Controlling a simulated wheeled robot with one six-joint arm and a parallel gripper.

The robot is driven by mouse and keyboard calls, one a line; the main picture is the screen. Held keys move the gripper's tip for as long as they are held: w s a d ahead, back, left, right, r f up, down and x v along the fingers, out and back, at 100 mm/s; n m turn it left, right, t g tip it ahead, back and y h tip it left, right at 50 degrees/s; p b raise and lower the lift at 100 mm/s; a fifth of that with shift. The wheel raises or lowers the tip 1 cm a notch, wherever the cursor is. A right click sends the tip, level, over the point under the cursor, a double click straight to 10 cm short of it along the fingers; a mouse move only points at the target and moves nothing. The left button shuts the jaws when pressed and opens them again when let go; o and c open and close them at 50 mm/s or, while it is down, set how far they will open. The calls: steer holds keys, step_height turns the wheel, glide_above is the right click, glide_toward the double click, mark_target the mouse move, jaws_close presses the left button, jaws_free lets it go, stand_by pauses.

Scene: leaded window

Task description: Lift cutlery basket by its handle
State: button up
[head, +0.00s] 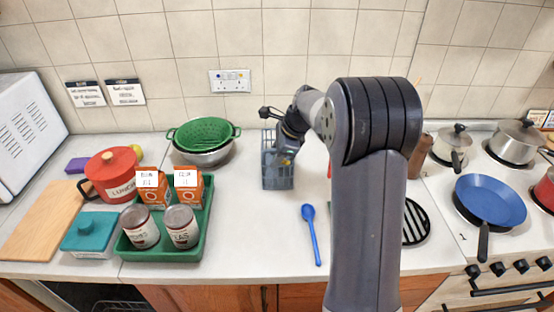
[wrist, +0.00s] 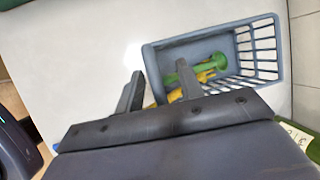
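The cutlery basket (head: 270,176) is a grey-blue slotted container standing upright on the counter near the back wall. In the wrist view the basket (wrist: 278,48) shows its open top, with green and yellow items inside. I cannot make out its handle clearly. My gripper (wrist: 160,69) is open, with an empty gap between its fingers. One finger appears outside the basket's left rim and the other over its inside; I cannot tell whether either touches. In the head view my arm hides part of the basket and the fingertips.
A blue spoon (head: 312,236) lies in front. A blue pan (head: 490,200) sits on the stove at right.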

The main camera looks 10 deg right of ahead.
jaws_close()
stand_by(0.6)
